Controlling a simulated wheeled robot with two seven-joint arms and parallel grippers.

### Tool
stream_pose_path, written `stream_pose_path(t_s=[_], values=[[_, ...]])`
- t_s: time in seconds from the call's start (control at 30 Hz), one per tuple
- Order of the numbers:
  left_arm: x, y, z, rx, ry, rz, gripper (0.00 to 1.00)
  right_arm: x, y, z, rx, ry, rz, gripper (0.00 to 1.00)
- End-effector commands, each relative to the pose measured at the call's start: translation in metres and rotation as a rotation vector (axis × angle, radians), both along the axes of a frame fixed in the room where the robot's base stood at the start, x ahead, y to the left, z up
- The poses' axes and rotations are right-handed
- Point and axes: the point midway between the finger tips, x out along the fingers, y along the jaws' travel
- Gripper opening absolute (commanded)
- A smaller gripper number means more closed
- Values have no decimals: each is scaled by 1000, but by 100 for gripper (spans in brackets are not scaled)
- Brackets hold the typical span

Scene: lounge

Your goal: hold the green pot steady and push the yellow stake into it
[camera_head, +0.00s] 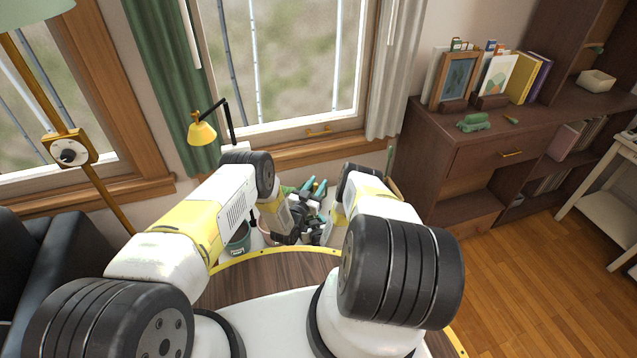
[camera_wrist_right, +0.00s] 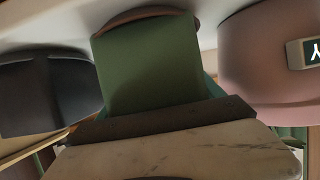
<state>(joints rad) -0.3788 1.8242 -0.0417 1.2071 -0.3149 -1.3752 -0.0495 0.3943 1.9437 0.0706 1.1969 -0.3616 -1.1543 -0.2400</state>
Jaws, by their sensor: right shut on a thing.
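In the right wrist view a green body (camera_wrist_right: 150,65) with a brown edge, which I take for the green pot, fills the middle. My right gripper is shut on it, as far as this close view shows. The dark gripper parts overlap there and hide most of the pot. Whether my left jaws are open or shut is not clear. I cannot pick out the yellow stake with certainty.
A pink pot (camera_wrist_right: 265,55) with a label stands beside the green body; it also shows in the head view (camera_head: 266,226). A dark teal pot (camera_head: 238,240) is left of it. A yellow lamp (camera_head: 202,133) stands by the window. A brown cabinet (camera_head: 480,150) is at right.

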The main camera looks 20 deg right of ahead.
Motion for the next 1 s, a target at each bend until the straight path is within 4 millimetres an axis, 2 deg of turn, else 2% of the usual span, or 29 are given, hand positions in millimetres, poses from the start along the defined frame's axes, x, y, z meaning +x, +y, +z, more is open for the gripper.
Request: stream_pose_path(t_s=[0.63,1.0], values=[[-30,25,0,0,0,0,33,0,0,0,0,-1,0,34],[-34,28,1,0,-1,0,33,0,0,0,0,-1,0,34]])
